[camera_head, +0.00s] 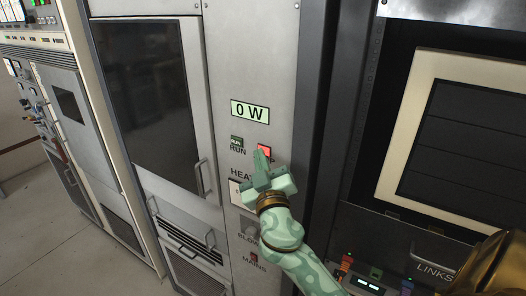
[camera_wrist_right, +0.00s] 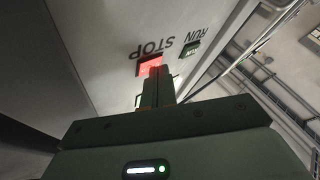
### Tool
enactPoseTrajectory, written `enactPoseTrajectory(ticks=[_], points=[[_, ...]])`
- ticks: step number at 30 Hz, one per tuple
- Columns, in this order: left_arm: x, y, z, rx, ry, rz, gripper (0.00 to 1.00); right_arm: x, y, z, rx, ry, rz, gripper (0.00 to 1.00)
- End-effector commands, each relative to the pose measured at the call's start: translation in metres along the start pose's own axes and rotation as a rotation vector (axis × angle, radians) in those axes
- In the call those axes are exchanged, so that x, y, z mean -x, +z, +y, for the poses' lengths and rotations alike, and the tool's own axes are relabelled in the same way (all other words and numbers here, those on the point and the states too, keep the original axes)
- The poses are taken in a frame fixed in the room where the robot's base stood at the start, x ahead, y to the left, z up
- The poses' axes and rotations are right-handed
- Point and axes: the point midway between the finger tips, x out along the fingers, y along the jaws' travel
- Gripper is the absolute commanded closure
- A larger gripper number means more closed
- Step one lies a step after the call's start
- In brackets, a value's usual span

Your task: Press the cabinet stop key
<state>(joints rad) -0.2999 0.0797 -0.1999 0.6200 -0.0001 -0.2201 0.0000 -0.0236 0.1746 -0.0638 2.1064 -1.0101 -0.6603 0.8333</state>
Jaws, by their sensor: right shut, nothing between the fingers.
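The red stop key (camera_head: 264,150) is lit on the grey cabinet's front panel, and its label is partly hidden by my gripper in the head view. In the right wrist view the red key (camera_wrist_right: 149,65) sits beside the upside-down word STOP. My right gripper (camera_head: 262,156) is shut and empty, its fingertips at the lower part of the key. In the right wrist view the fingertips (camera_wrist_right: 157,72) overlap the key's edge. I cannot tell whether they touch it. My left gripper is not in view.
The green RUN key (camera_head: 237,141) is just left of the stop key. A display reading 0 W (camera_head: 250,111) is above. A HEATER section, a BLOWER knob (camera_head: 251,231) and a MAINS switch (camera_head: 254,258) are below. A dark rack with a cream-framed panel (camera_head: 409,130) stands at right.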

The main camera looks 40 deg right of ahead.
Motion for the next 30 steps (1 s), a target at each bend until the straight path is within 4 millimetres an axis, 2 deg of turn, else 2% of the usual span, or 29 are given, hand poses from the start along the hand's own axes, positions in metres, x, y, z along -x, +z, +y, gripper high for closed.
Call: enactPoseTrajectory(ticks=[30], points=[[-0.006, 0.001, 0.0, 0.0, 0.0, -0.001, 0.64, 0.013, -0.008, -0.009, -0.001, -0.001, 0.0, 1.0]])
